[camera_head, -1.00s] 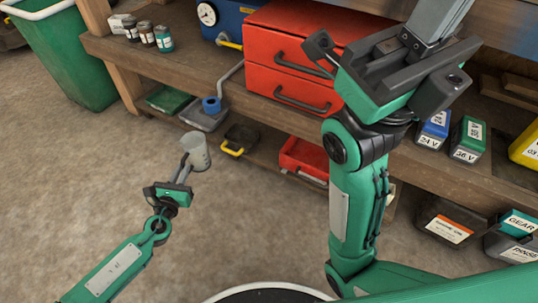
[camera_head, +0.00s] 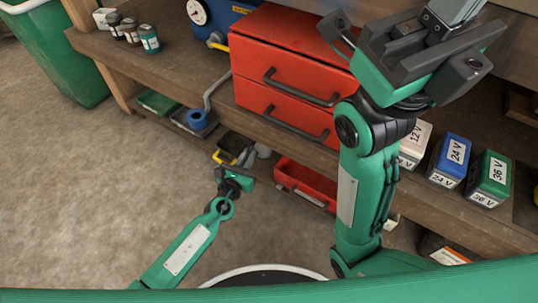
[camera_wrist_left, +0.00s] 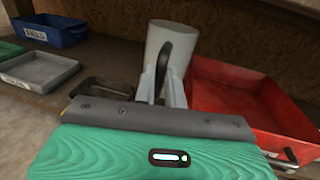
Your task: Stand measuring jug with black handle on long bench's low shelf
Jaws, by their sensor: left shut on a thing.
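The measuring jug is a pale, clear-grey cup (camera_wrist_left: 165,42) with a black handle (camera_wrist_left: 182,60), seen close in the left wrist view. In the head view a small part of the jug (camera_head: 263,150) shows beyond my left gripper (camera_head: 247,163). That gripper is shut on the jug at its handle side, and the jug looks about upright. The gripper is at the front of the long bench's low shelf (camera_wrist_left: 105,52), between the trays there. Whether the jug's base touches the shelf is hidden. My right gripper (camera_head: 410,55) is raised over the bench; its fingertips are unclear.
A red tray (camera_wrist_left: 245,85) is close right of the jug. A grey tray (camera_wrist_left: 38,70) and a blue bin (camera_wrist_left: 48,30) lie left. A dark, yellow-handled item (camera_head: 232,146) is beside the gripper. Red drawers (camera_head: 285,80) stand on the benchtop above.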

